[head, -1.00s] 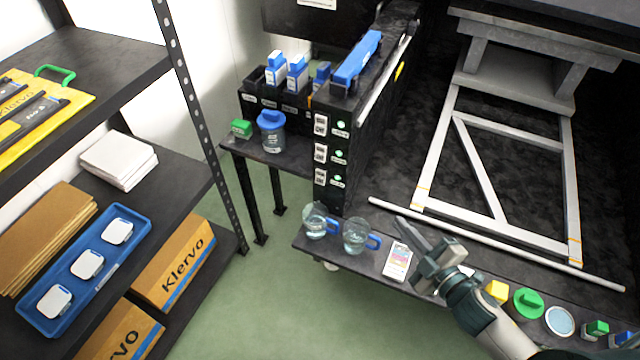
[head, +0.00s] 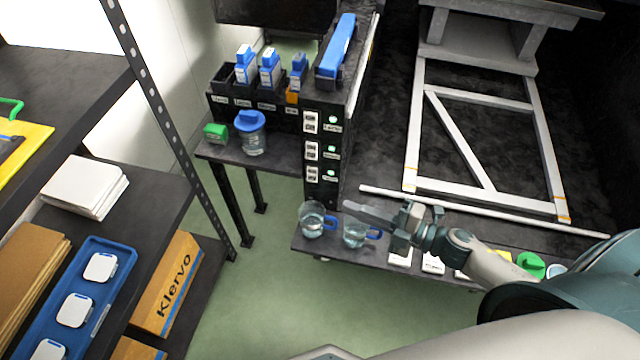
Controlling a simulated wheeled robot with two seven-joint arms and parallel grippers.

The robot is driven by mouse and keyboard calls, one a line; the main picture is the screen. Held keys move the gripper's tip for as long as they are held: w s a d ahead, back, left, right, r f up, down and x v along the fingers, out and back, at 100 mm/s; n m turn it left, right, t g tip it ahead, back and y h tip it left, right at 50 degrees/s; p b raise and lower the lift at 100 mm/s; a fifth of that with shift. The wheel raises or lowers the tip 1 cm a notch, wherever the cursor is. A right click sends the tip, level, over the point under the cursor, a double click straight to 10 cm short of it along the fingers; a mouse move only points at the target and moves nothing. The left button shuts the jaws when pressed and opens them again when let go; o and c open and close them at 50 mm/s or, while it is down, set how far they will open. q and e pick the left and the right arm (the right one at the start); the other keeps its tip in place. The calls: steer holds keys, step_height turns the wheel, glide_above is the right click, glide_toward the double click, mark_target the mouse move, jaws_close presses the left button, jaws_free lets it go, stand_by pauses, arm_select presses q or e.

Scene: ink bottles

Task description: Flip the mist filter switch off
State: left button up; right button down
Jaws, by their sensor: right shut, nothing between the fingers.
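A black control box (head: 324,190) stands at the centre, its front face carrying a column of three white switches: top switch (head: 311,121), middle switch (head: 311,149) and bottom switch (head: 312,174). Each has a lit green lamp and a small label beside it. The labels are too small to read, so I cannot tell which is the mist filter switch. My right gripper (head: 352,210) is shut and empty, pointing left. In the picture it is below and right of the bottom switch, apart from it, over the glass mugs. My left gripper is not in view.
Two glass mugs with blue handles, the left mug (head: 312,222) and the right mug (head: 355,234), stand at the front table's edge near my right gripper. A blue-lidded jar (head: 251,140) and a green-lidded pot (head: 215,133) stand left of the box. A long white rod (head: 480,210) lies behind my arm.

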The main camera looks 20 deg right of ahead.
mark_target(312, 174)
steer(key=shift+w+a, duration=0.1)
